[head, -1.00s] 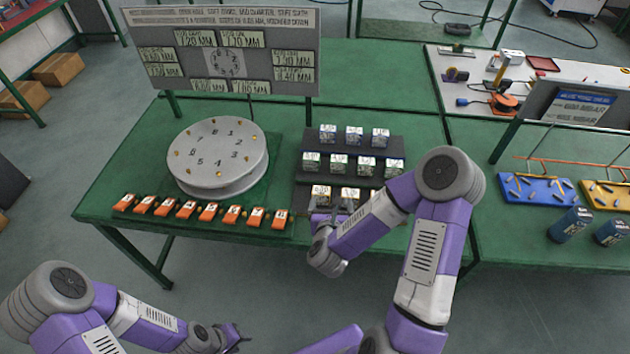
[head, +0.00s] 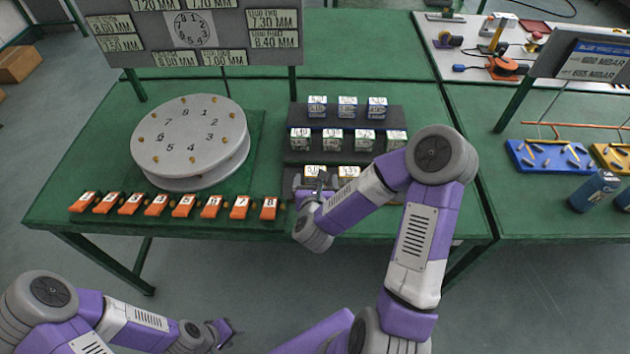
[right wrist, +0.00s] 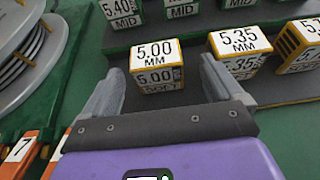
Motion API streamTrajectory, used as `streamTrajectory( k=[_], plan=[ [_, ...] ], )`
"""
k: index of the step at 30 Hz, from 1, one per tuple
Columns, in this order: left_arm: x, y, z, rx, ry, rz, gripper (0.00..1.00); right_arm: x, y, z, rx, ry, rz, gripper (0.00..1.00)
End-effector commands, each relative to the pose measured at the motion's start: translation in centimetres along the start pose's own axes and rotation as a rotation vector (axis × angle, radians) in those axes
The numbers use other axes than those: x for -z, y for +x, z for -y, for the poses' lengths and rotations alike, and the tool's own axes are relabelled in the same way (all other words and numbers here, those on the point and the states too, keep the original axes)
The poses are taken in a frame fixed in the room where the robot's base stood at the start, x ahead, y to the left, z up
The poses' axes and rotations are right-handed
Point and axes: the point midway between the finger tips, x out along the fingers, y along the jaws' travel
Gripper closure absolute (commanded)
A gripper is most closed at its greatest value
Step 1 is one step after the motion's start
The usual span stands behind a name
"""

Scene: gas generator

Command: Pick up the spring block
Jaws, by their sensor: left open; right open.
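Spring blocks stand in rows on a dark stepped rack (head: 291,157). In the right wrist view, a white and yellow spring block marked 5.00 MM SOFT (right wrist: 156,65) sits in front of my right gripper (right wrist: 163,88), between the lines of its two fingers. The fingers are open and empty. In the head view, my right gripper (head: 316,184) is at the rack's front row and partly covers that block (head: 313,171). A similar block marked 5.35 MM (right wrist: 240,48) stands just right of it. My left gripper (head: 228,331) is open and empty, low and away from the table.
A round grey numbered turntable (head: 190,140) stands left of the rack. Several orange numbered blocks (head: 156,205) line the table's front edge. A sign board (head: 190,35) rises behind. More spring blocks (head: 347,107) fill the higher steps. Blue and yellow trays lie to the right.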

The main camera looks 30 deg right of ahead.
Motion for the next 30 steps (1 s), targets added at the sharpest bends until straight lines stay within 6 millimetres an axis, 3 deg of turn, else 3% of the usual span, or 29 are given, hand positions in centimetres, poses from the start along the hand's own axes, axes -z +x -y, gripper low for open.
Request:
streamTrajectory(
  k=[3, 10, 21, 28, 30],
  plan=[
    [0.1, 1.4, 0.5, 0.000, 0.000, 0.000, 0.57, 0.2, 0.6, 0.0, 0.001, 0.000, 0.003, 0.06],
    [0.1, 1.9, 0.7, 0.000, 0.000, 0.000, 0.57, 0.0, 1.1, -0.1, -0.003, 0.001, 0.000, 0.06],
    [0.1, 2.8, 1.1, 0.000, 0.000, 0.000, 0.57, -0.2, 5.7, -0.3, -0.001, 0.002, 0.000, 0.06],
    [0.1, 2.8, 1.0, 0.000, 0.000, 0.000, 0.57, -0.3, 5.9, -0.3, -0.003, 0.000, 0.000, 0.06],
    [0.1, 2.8, 1.0, 0.000, 0.000, 0.000, 0.57, -0.3, 5.9, -0.3, -0.003, 0.000, 0.000, 0.14]
  ],
)
